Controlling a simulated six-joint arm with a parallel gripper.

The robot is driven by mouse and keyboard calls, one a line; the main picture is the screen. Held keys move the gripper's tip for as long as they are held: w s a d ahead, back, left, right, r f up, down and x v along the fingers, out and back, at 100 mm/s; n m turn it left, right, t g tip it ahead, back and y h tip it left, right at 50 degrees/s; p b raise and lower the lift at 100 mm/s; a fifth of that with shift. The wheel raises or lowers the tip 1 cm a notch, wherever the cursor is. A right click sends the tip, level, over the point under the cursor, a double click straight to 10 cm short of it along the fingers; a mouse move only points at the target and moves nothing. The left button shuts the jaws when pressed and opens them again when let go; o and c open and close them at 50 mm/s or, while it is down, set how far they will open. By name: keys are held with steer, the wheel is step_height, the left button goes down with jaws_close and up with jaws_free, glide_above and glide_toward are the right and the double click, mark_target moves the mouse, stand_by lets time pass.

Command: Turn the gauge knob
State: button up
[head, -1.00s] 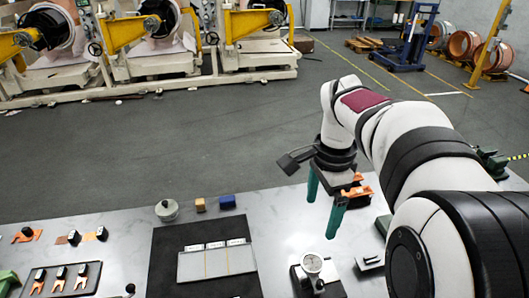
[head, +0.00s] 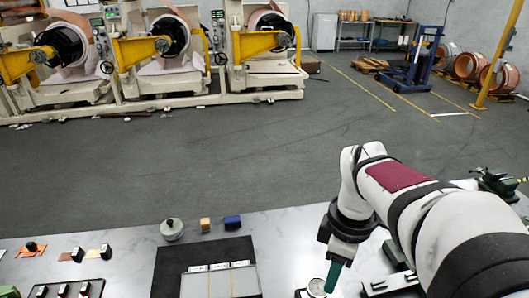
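The gauge (head: 317,286), with a round pale dial, is at the bottom edge of the head view on the table and is partly cut off. Its knob cannot be made out. My gripper (head: 333,277) points down with its teal fingers just beside and over the right side of the gauge. The fingers overlap into one shape, so the gap between them does not show. Whether the fingers touch the gauge cannot be told.
A black mat (head: 172,262) with a grey panel (head: 246,281) lies left of the gauge. A metal fixture (head: 390,285) is to the right.

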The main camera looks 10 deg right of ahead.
steer(key=f, duration=0.5)
steer(key=w+d+f+n, duration=0.1)
steer(key=f, duration=0.4)
steer(key=f+n, duration=0.1)
steer(key=f, duration=0.5)
steer(key=shift+w+d, duration=0.15)
steer(key=shift+d, duration=0.25)
jaws_close()
